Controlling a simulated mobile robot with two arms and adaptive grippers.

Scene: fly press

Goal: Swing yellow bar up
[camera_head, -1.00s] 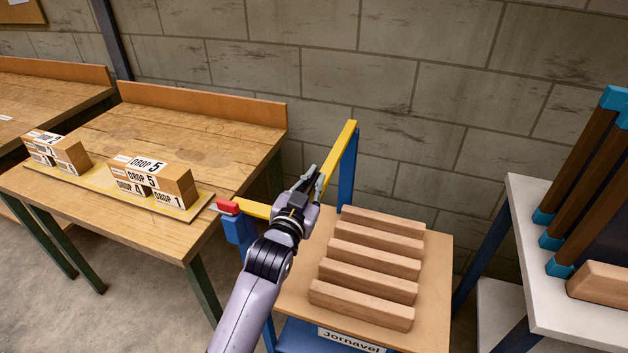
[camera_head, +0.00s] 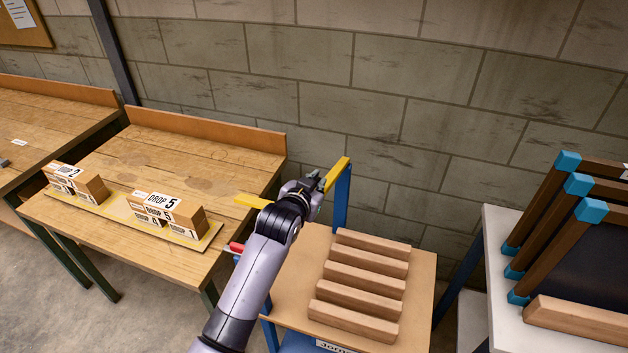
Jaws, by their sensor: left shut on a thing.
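The yellow bar (camera_head: 338,173) shows in two stretches. One runs from the top of the blue post (camera_head: 342,200) at the back of the cart towards my left gripper (camera_head: 318,184). The other (camera_head: 252,201) sticks out to the left of my wrist. My gripper and wrist hide the part between, so the join cannot be seen. My left gripper is shut on the bar. The left end of the bar is apart from and above the red piece (camera_head: 235,247) at the cart's left side. My right gripper is not in view.
Several wooden blocks lie in a row on the cart top (camera_head: 418,290). A workbench (camera_head: 215,155) with stacked "DROP" boxes (camera_head: 168,212) stands left. A white table (camera_head: 500,250) with blue-cornered frames (camera_head: 545,205) stands right. The block wall (camera_head: 420,110) is close behind.

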